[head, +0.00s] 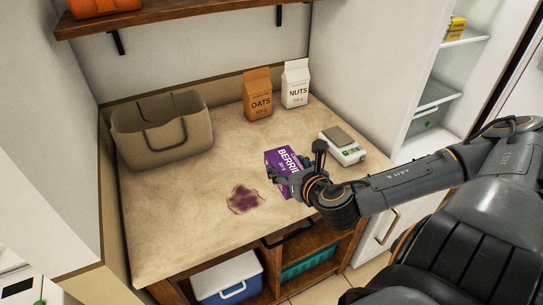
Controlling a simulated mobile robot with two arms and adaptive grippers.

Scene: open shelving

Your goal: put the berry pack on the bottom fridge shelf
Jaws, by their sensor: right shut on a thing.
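The purple berry pack (285,159), with "BERRIE" readable on its face, is at the middle of the counter in the head view. My right gripper (289,181) is shut on it, and the gripper covers its lower part. I cannot tell whether the pack touches the counter. A tall white unit with open shelves (437,95) stands at the right. Its lower part is hidden behind my right arm, and no shelf there can be seen as the bottom one. My left gripper is not in view.
A beige basket (163,135), an oats bag (258,95), a nuts bag (296,84) and a kitchen scale (342,145) stand on the counter (180,225). A purple stain (243,199) lies near its front. A cooler (227,278) sits below. The counter's left front is clear.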

